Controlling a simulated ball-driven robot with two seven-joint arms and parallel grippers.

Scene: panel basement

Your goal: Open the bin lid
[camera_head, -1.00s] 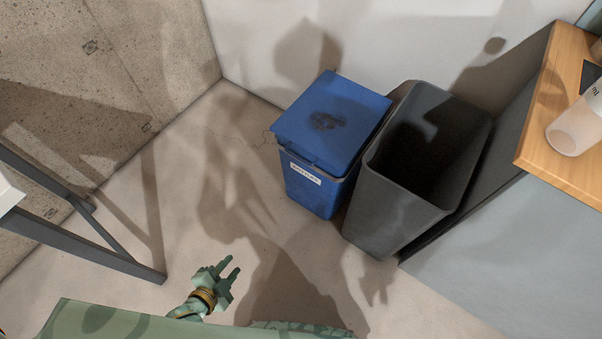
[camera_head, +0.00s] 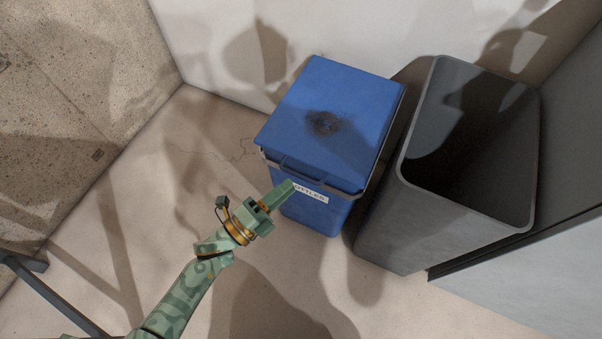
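The blue bin (camera_head: 318,216) stands on the floor near the wall. Its blue lid (camera_head: 330,112) is down and has a dark smudge near its middle. A handle (camera_head: 305,172) runs along the lid's front edge, above a white label that is partly hidden by my gripper. My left gripper (camera_head: 281,194) reaches in from the lower left, its fingers in front of the label and just below the handle. Whether it touches the bin cannot be seen. Its fingers overlap in this view, so their opening is unclear. My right gripper is out of view.
An open dark grey bin (camera_head: 420,218) stands close on the right of the blue bin. A grey cabinet (camera_head: 530,270) is at the far right. A dark metal leg (camera_head: 45,295) is at the lower left. The floor left of the blue bin is clear.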

